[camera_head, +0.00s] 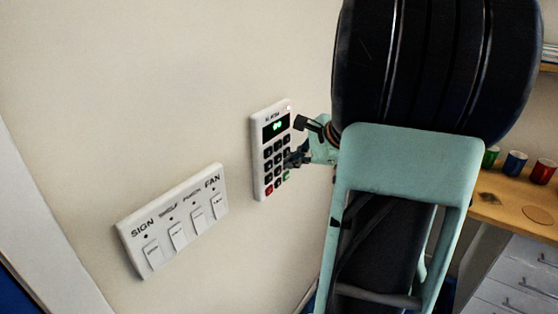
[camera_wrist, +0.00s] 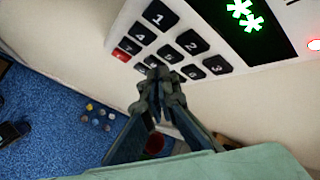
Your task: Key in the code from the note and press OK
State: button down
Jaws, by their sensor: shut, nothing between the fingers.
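The white keypad (camera_head: 258,160) labelled ALARM is mounted on the wall. Its dark display shows green characters; in the wrist view the display (camera_wrist: 255,45) shows two green asterisks. Black number keys, a red key (camera_head: 268,190) and a green key (camera_head: 286,176) sit below it. My gripper (camera_head: 294,158) is shut and empty, its tips in front of the lower keys. In the wrist view the closed fingertips (camera_wrist: 160,76) cover part of the lower rows near the 8 key; I cannot tell whether they touch. The note is not in view.
A white switch panel (camera_head: 173,218) labelled SIGN to FAN, with several rockers, is on the wall left of the keypad. A wooden bench (camera_head: 500,212) with green, blue and red cups and white drawers stands at right. Blue floor (camera_wrist: 50,110) shows below.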

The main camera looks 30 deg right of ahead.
jog(key=shift+s+d+b, duration=0.15)
jog(key=shift+s+d, duration=0.15)
jog(key=shift+s, duration=0.45)
jog(key=shift+s+d+b, duration=0.2)
jog(key=shift+s+d, duration=0.15)
jog(key=shift+s, duration=0.45)
jog(key=shift+s+d+b, duration=0.15)
jog(key=shift+s+d, duration=0.15)
jog(key=shift+s, duration=0.45)
jog(key=shift+f, duration=0.1)
dwell(0.4)
